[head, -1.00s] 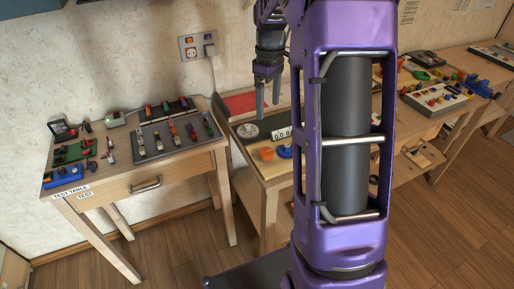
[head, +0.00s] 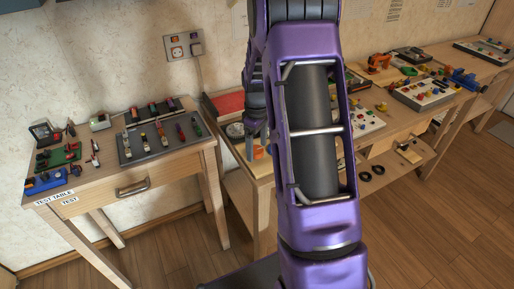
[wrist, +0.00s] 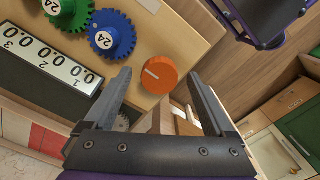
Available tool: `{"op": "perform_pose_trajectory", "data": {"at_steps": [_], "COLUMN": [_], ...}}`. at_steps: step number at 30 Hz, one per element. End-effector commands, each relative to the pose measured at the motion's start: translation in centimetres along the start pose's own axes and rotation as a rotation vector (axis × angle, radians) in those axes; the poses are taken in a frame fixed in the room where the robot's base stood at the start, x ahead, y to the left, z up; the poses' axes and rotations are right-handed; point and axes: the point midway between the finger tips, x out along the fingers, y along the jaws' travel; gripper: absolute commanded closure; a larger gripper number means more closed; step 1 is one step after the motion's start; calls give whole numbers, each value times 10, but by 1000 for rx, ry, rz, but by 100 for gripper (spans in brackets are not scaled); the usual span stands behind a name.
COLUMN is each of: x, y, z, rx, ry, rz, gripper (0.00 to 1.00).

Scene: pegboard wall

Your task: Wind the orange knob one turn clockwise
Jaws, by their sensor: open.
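The orange knob (wrist: 160,76) sits on the light wooden board in the wrist view. It is round, with a white line on its top running from the middle toward the upper left. My gripper (wrist: 158,73) is open, with one finger on each side of the knob in this view; I see no contact. In the head view my gripper (head: 257,142) is low over the board. Only a small part of the orange knob (head: 258,153) shows there, the rest being hidden by my gripper and arm.
In the wrist view a blue gear (wrist: 111,36) and a green gear (wrist: 68,12) marked 24 lie near the knob. A counter (wrist: 45,65) with white number windows stands left of it. In the head view another table (head: 100,178) with small parts stands at left.

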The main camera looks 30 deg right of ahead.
Motion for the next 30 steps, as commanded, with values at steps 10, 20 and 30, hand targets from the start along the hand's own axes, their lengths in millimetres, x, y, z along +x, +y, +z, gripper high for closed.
{"op": "perform_pose_trajectory", "data": {"at_steps": [10,20,30], "x": [4,3,3], "y": [0,0,0], "z": [0,0,0], "rx": [0,0,12], "ry": [0,0,1], "rz": [0,1,1], "gripper": [13,72,97]}}
